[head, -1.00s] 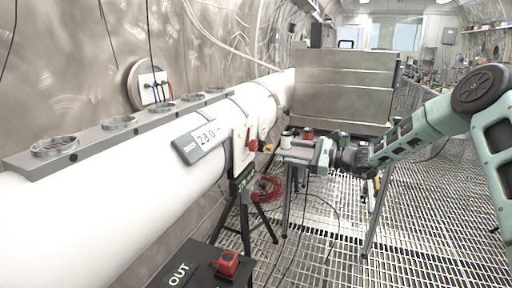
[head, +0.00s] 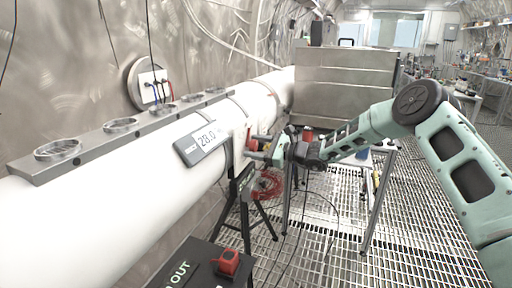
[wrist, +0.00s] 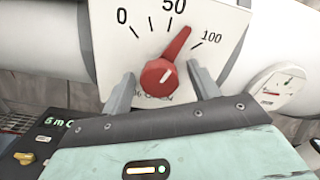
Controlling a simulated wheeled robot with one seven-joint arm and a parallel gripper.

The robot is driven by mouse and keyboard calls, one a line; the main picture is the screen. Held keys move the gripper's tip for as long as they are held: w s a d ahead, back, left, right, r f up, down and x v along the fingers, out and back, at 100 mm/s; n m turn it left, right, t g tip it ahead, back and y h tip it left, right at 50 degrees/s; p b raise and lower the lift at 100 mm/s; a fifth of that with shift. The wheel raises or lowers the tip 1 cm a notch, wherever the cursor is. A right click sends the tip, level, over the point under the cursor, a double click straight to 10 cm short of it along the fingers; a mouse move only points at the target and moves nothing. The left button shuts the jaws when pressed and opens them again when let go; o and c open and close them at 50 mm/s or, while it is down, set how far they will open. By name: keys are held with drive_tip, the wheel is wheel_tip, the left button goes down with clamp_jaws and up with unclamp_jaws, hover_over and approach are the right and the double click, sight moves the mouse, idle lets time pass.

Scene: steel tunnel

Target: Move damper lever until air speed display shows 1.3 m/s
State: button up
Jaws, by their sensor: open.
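The damper lever (wrist: 168,62) is a red pointer on a white plate marked 0, 50 and 100. In the wrist view it tilts up and right, pointing between 50 and 100. My gripper (wrist: 160,82) is open, with one finger on each side of the lever's round hub; I see no grip on it. In the head view my gripper (head: 262,147) is at the pipe's side and hides most of the dial plate.
The white pipe (head: 110,215) runs along the left wall. A round gauge (wrist: 275,93) sits right of the dial. A black box marked OUT (head: 195,268) with a red knob (head: 228,262) stands below. A metal cabinet (head: 343,85) is behind. Open grating floor lies right.

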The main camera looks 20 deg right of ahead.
drive_tip(key=c, duration=1)
drive_tip(key=shift+o, duration=0.2)
drive_tip(key=shift+f+n+b, duration=0.25)
drive_tip(key=shift+n+b, duration=0.15)
drive_tip(key=shift+b, duration=0.55)
drive_tip(key=shift+r+n+b, duration=0.2)
drive_tip(key=shift+n+b, duration=0.1)
drive_tip(key=shift+n, duration=0.1)
drive_tip(key=o, duration=1)
drive_tip(key=shift+c, duration=0.2)
drive_tip(key=b+v, duration=0.1)
drive_tip(key=v, duration=1.6)
drive_tip(key=shift+s+d+b, duration=0.15)
drive_tip(key=shift+b, duration=0.15)
drive_tip(key=shift+r, duration=0.1)
